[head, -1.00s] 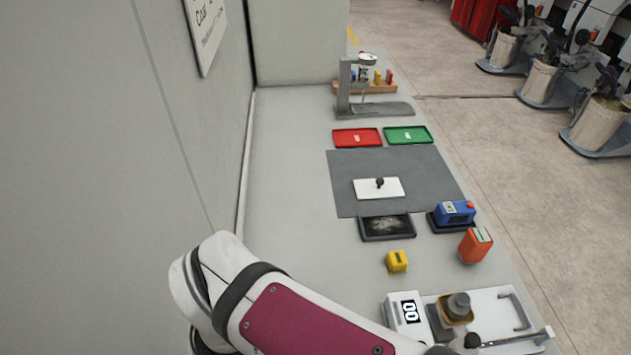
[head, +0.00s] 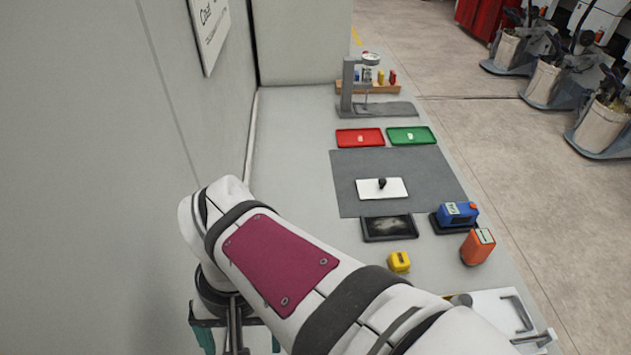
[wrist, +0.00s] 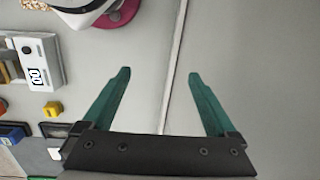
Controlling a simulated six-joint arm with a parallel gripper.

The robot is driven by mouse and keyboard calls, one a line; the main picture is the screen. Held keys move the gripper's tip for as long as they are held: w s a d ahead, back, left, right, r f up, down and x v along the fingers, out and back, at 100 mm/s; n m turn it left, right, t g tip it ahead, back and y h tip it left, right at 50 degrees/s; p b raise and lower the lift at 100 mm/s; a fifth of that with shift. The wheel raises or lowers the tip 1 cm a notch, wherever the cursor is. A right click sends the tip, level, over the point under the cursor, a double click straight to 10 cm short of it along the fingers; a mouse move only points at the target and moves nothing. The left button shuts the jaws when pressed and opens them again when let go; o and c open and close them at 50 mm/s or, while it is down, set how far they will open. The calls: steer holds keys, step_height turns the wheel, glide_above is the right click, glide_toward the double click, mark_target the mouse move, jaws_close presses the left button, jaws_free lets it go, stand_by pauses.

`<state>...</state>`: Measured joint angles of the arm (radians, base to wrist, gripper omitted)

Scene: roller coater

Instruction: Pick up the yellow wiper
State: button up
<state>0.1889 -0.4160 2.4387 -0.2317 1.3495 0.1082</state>
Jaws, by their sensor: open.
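A small yellow block (head: 399,262), which looks like the yellow wiper, sits on the grey bench in the head view, in front of the dark tray and left of the orange block. It also shows at the left of the wrist view (wrist: 52,108). My gripper (head: 240,343) hangs at the bottom left of the head view, well left of the yellow block. In the wrist view my gripper (wrist: 158,75) has its green fingers wide apart, with nothing between them. It is apart from the yellow block.
Near the yellow block are a dark tray (head: 388,229), a blue device (head: 457,215) and an orange block (head: 478,247). A white plate (head: 382,188) lies on a grey mat (head: 345,178). Red (head: 359,138) and green (head: 411,136) trays stand behind. A wall (head: 130,150) bounds the left.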

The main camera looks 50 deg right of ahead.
steer(key=w+d+m, duration=0.4)
steer(key=d+m, duration=0.1)
steer(key=d, duration=0.3)
steer(key=m+h, duration=0.2)
steer(key=m, duration=1.1)
glide_above(401, 258)
step_height(401, 258, down, 7)
step_height(401, 258, down, 16)
steer(key=shift+r, duration=0.2)
steer(key=c, duration=1.4)
steer(key=shift+r, duration=2)
steer(key=shift+c, duration=0.2)
steer(key=s+a+r, duration=0.3)
steer(key=s+r, duration=0.4)
steer(key=s, duration=0.4)
steer(key=shift+s, duration=0.15)
steer(key=shift+r, duration=0.1)
